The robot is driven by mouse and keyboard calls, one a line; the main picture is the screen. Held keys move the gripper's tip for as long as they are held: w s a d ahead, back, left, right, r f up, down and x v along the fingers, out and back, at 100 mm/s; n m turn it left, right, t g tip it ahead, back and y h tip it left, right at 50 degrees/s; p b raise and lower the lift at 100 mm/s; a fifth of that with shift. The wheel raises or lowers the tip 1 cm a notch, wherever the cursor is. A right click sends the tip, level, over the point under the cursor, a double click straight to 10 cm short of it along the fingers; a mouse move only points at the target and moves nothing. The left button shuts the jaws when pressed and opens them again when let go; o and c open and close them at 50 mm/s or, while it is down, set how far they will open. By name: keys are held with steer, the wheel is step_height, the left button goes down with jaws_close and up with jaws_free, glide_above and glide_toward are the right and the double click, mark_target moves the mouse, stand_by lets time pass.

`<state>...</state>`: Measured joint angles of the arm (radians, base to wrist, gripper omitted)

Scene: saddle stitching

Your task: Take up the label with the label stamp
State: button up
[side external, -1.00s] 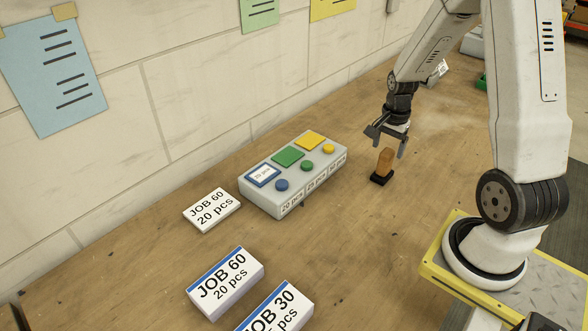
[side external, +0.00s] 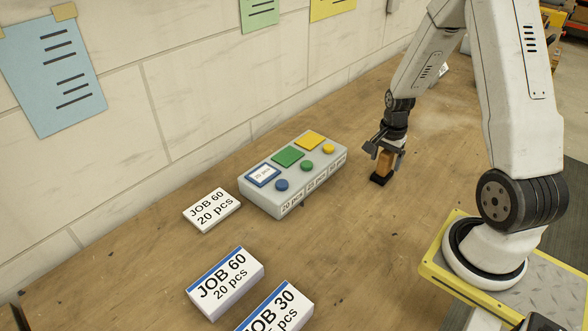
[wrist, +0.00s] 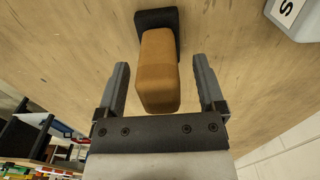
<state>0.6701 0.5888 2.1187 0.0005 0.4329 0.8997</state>
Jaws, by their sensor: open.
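The label stamp (side external: 384,166) has a wooden handle and a black base, and stands upright on the table. In the wrist view the stamp (wrist: 157,70) lies between the two fingers, with a gap on each side. My gripper (side external: 385,152) is open around the handle; it also shows in the wrist view (wrist: 162,85). A white label (side external: 264,175) reading 20 pcs lies on the blue pad of the grey box (side external: 257,196). The box also has a green pad (side external: 288,156) and a yellow pad (side external: 309,142), with a matching round button by each pad.
A white JOB 60 card (side external: 212,209) lies left of the grey box. The wall (side external: 170,100) runs behind the table. Bare table lies between box and stamp.

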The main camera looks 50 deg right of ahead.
jaws_close()
steer(key=shift+r, duration=0.2)
steer(key=shift+r, duration=0.8)
steer(key=s+a+r, duration=0.7)
steer(key=s+r, duration=0.4)
steer(key=s, duration=0.1)
stand_by(0.3)
stand_by(0.4)
